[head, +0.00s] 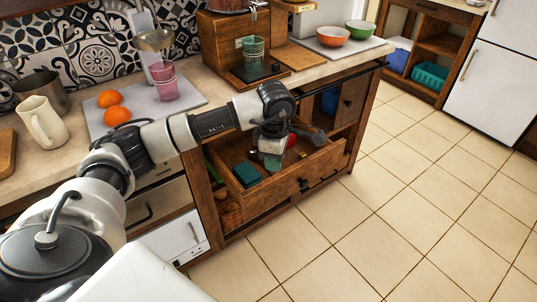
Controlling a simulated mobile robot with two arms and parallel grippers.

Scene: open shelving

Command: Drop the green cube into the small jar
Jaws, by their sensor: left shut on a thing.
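My left gripper (272,150) points down over the open wooden drawer (319,179) and is shut on a small green thing, which looks like the green cube (272,164). The gripper hides part of it. I cannot tell whether it touches the drawer floor. A dark teal block (248,175) lies in the drawer, left of the gripper. I cannot make out a small jar for sure. My right gripper is out of view.
A red thing (291,141) lies in the drawer behind the gripper. On the counter stand a pink glass (163,82), a green glass (253,50) under a dispenser, a cream jug (41,124), oranges (117,115) and two bowls (332,36). The tiled floor (400,215) is clear.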

